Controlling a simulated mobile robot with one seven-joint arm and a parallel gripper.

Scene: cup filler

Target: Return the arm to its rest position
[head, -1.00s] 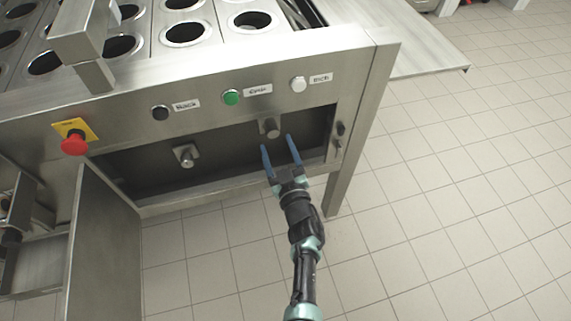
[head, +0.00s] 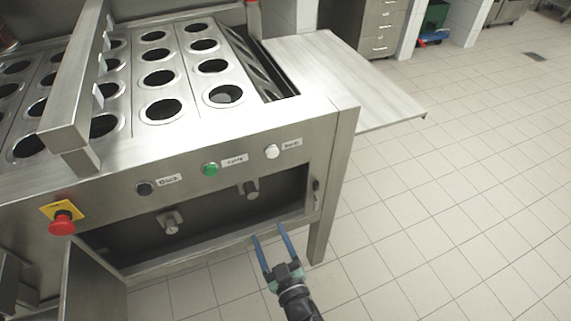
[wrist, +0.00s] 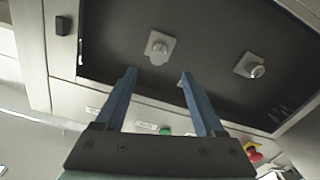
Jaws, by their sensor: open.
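My gripper (head: 270,250) has two blue fingers, spread apart and empty. In the head view it is low in the picture, in front of the right part of the machine's open lower compartment (head: 207,222). The wrist view shows the fingers (wrist: 155,85) pointing at the compartment, with a metal knob (wrist: 158,50) just beyond the tips and another knob (wrist: 250,66) to the right. Nothing is between the fingers. My arm runs down out of the head view at the bottom edge.
The steel cup filler has black, green (head: 211,169) and white buttons and a red emergency stop (head: 62,223). An open door panel (head: 92,287) hangs at lower left. A flat metal shelf (head: 340,75) juts out at the back right. Tiled floor (head: 460,220) at right is clear.

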